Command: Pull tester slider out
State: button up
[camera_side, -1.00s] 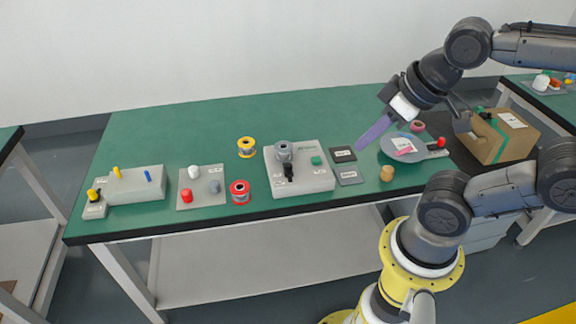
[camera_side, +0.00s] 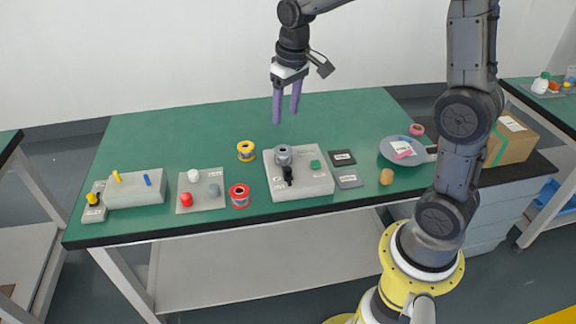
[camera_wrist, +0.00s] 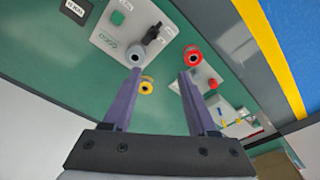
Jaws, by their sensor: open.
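A grey block (camera_side: 136,186) with a yellow peg and a blue peg on top stands at the left end of the green table; I take it to be the tester. At its left end a small low grey piece (camera_side: 94,207) carries a yellow knob (camera_side: 92,196) and looks like the slider. They show small and partly unclear at the right of the wrist view. My gripper (camera_side: 285,118) is open and empty, fingers pointing down, above the back middle of the table, well right of the tester. Its two purple fingers also show in the wrist view (camera_wrist: 160,71).
A grey machine (camera_side: 300,182) with a black lever and green button stands mid-table. Between it and the tester are a plate of coloured pegs (camera_side: 203,203), a yellow spool (camera_side: 246,149) and a red spool (camera_side: 240,195). The back left of the table is clear.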

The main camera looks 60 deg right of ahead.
jog(key=g, duration=0.2)
send_over(288, 168)
notch_tip(288, 168, down, 6)
jog(key=shift+m, duration=0.3)
notch_tip(288, 168, down, 14)
jog(key=shift+a+r, duration=0.1)
jog(key=shift+r, duration=0.1)
grip_shut()
dwell(1.1)
